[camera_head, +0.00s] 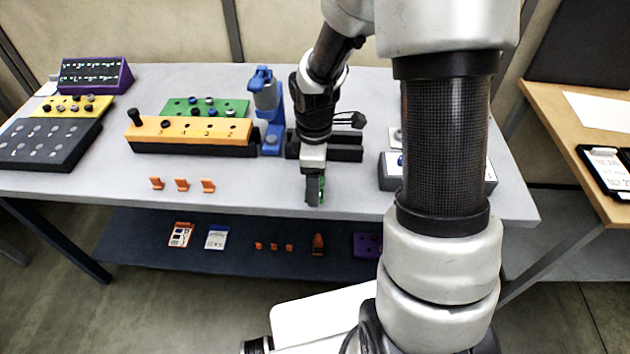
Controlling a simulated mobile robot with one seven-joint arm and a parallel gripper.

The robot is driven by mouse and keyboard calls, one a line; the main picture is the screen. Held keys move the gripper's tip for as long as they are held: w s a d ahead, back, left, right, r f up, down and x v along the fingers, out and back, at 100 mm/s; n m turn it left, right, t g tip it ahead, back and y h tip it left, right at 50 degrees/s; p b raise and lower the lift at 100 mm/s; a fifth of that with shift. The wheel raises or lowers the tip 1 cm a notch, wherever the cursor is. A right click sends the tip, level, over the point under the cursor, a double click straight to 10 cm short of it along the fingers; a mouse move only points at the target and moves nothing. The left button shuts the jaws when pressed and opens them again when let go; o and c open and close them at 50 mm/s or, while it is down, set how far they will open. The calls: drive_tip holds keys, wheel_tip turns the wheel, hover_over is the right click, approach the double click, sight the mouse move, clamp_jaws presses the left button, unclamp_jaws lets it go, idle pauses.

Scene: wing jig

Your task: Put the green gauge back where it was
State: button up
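My gripper (314,190) points down over the front part of the grey table (250,203), right of the orange clips. A small green piece, which looks like the green gauge (323,188), shows at its fingers, and they look closed on it. The fingers hide most of the gauge. I cannot tell whether its lower end touches the table top.
An orange block on a black base (190,133), a green plate with pegs (228,105) and a blue clamp (266,100) stand behind. A dark block (345,147) lies behind my gripper. Orange clips (182,184) stand left. My arm partly hides a grey box (390,178).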

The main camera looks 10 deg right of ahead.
drive_tip(key=shift+f, duration=0.3)
drive_tip(key=shift+f, duration=0.1)
drive_tip(key=shift+f, duration=0.15)
drive_tip(key=o, duration=1.8)
